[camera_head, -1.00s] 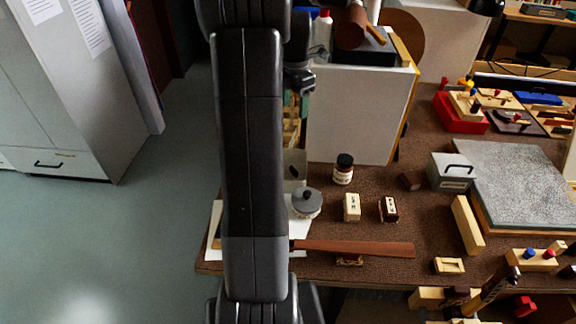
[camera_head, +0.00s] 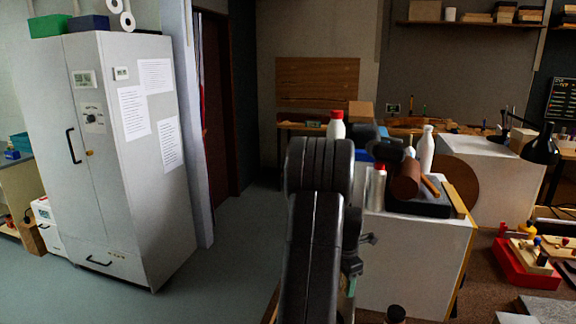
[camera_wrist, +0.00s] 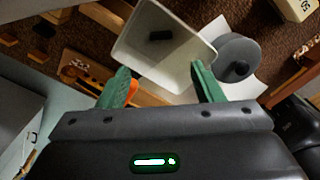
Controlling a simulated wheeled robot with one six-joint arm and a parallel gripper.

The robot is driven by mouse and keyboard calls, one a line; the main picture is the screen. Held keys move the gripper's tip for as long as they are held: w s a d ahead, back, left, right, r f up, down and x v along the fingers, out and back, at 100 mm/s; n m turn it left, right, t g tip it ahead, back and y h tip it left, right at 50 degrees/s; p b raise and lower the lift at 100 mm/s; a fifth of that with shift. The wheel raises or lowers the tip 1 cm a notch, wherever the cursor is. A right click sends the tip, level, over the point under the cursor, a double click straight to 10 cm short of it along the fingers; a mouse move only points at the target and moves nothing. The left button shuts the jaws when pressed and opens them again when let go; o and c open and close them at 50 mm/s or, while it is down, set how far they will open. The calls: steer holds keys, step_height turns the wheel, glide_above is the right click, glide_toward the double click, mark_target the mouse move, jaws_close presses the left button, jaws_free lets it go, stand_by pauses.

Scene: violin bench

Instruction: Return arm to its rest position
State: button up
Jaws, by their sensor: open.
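My arm (camera_head: 318,220) stands upright in the middle of the head view, folded, with its elbow bulge level with the bench-top bottles. My gripper (camera_wrist: 160,82) shows in the wrist view as two green fingers set wide apart. Nothing is held between them. Below and beyond the fingers is a white open tray (camera_wrist: 133,52) with a small dark piece inside.
A grey round lidded pot (camera_wrist: 232,48) sits beside the tray on the bench. A grey cabinet (camera_head: 110,230) is at left, with open floor between.

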steer(key=shift+s+r+p, duration=0.1)
steer(key=shift+r+p, duration=0.3)
steer(key=shift+r, duration=0.7)
